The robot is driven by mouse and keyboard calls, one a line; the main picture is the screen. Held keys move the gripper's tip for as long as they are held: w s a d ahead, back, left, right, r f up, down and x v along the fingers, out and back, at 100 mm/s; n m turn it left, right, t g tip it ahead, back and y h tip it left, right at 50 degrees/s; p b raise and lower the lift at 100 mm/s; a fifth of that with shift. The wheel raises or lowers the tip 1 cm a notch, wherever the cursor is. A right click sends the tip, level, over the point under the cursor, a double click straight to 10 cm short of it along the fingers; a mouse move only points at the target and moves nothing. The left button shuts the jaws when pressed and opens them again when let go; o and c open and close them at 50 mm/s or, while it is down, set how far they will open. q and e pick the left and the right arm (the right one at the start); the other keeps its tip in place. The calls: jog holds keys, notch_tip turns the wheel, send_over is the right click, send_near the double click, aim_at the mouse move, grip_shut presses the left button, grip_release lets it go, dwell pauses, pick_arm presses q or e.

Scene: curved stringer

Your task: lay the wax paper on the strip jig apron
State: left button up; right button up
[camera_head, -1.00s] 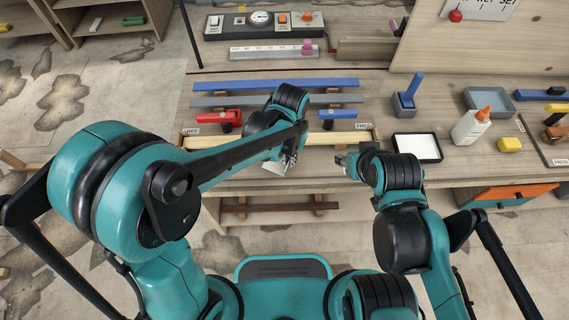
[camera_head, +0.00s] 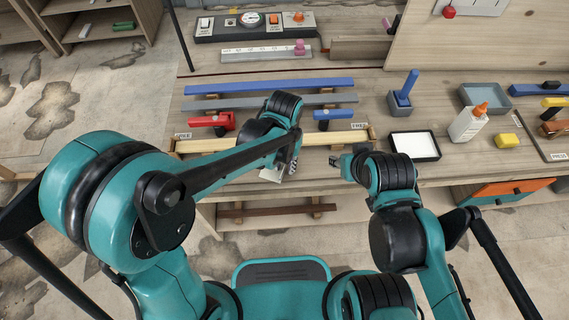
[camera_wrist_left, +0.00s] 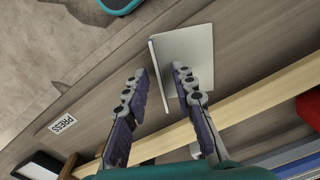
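A white sheet, likely the wax paper (camera_head: 271,174), lies at the bench's front edge, partly hidden by my left gripper (camera_head: 290,166). In the left wrist view the sheet (camera_wrist_left: 196,47) is pale with one raised-looking edge. My left gripper (camera_wrist_left: 159,72) is spread there, with one finger over the sheet and the other just beside it; no grip on it shows. The strip jig (camera_head: 330,138), with a pale wooden strip, runs along the bench behind the sheet; its apron cannot be told apart clearly. My right gripper (camera_head: 337,161) is near the bench's front edge, its opening unclear.
Red (camera_head: 212,122) and blue (camera_head: 334,115) clamps stand behind the jig. A black-framed white pad (camera_head: 414,145), a glue bottle (camera_head: 468,123) and a yellow block (camera_head: 507,140) are to the right. Blue and grey strips (camera_head: 268,87) lie farther back.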

aim_at(285, 166)
pick_arm(q)
notch_tip(285, 166, up, 12)
jog(key=p, duration=0.4)
jog(key=s+a+r+n+t, duration=0.2)
jog(key=s+a+t, duration=0.1)
jog(key=a, duration=0.7)
jog(key=s+a+r+n+t, duration=0.2)
jog(key=s+a+t, duration=0.1)
jog(key=a, duration=0.8)
jog(key=shift+s+n+t, duration=0.25)
jog(key=shift+n+t, duration=0.05)
jog(key=shift+t, duration=0.3)
jog(key=shift+f+b, duration=0.4)
jog(key=shift+b, duration=0.05)
